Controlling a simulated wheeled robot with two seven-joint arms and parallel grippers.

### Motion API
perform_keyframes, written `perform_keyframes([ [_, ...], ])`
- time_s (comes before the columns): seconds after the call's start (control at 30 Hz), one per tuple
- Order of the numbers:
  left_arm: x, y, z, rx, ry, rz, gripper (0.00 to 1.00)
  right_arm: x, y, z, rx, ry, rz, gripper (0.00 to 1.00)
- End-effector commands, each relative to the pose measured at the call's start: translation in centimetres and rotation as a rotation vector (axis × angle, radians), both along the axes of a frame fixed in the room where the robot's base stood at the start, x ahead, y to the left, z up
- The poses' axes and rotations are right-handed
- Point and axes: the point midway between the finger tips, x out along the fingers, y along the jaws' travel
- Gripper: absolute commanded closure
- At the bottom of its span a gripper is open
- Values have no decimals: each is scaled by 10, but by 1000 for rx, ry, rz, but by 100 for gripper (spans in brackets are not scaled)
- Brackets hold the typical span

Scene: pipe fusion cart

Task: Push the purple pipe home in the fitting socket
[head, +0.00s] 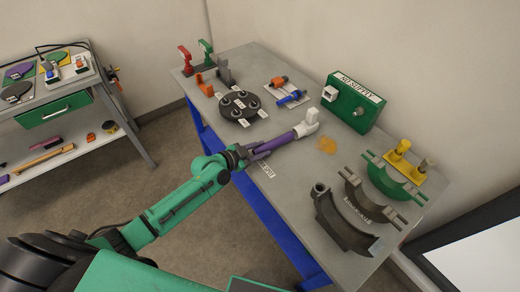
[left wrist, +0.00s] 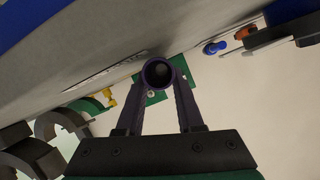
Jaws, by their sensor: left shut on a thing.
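The purple pipe (head: 279,143) lies low over the grey bench top, pointing away from my left gripper. Its far end meets the white fitting (head: 309,123), an elbow-like piece on the bench. I cannot tell how deep the pipe sits in the socket. My left gripper (head: 258,150) is shut on the near part of the pipe. In the left wrist view the pipe's open round end (left wrist: 159,74) faces the camera between the two fingers (left wrist: 160,88), and the fitting is hidden. My right gripper is not in view.
A black round plate (head: 239,106) with several knobs is left of the pipe. A green box (head: 352,103) stands behind the fitting. Curved grey clamps (head: 340,225) and a green clamp (head: 393,183) are at the right. A side cart (head: 62,150) stands apart at the left.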

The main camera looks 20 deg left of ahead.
Motion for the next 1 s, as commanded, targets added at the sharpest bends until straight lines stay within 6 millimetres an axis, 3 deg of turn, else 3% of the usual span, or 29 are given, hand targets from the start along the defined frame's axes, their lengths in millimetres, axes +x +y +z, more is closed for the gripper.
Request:
perform_keyframes([
  [1.0, 19, -18, 0, -1, -1, 0, 100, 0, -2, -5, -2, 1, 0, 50],
])
